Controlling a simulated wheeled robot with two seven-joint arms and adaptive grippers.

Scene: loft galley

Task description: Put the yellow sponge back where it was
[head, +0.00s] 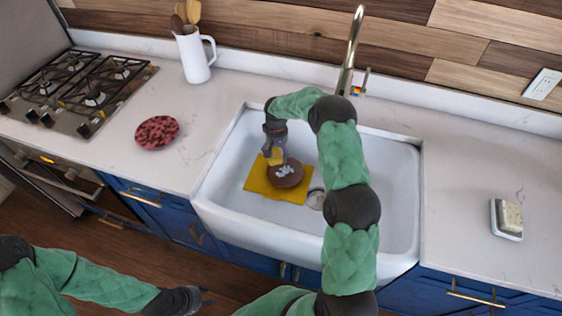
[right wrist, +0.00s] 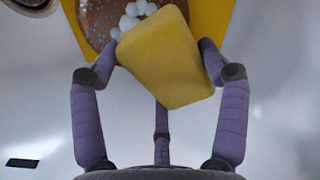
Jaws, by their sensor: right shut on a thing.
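The yellow sponge (right wrist: 168,62) is a plain block between the fingers of my right gripper (right wrist: 158,68), slightly tilted in the right wrist view. In the head view the right gripper (head: 277,155) reaches down into the white sink and mostly hides the sponge (head: 274,160). A brown speckled plate (head: 287,178) with white suds (head: 285,170) lies just below it on a yellow mat (head: 259,187) on the sink floor. I cannot tell whether the sponge touches the plate. My left gripper (head: 192,298) is low at the front, in front of the cabinets; its fingers are unclear.
The sink (head: 393,200) has raised walls, with a faucet (head: 351,50) behind. A pale sponge (head: 511,215) sits on a small white dish (head: 496,226) at right. A red patterned plate (head: 157,132), white jug (head: 194,58) and stove (head: 75,90) are left. Right counter is mostly clear.

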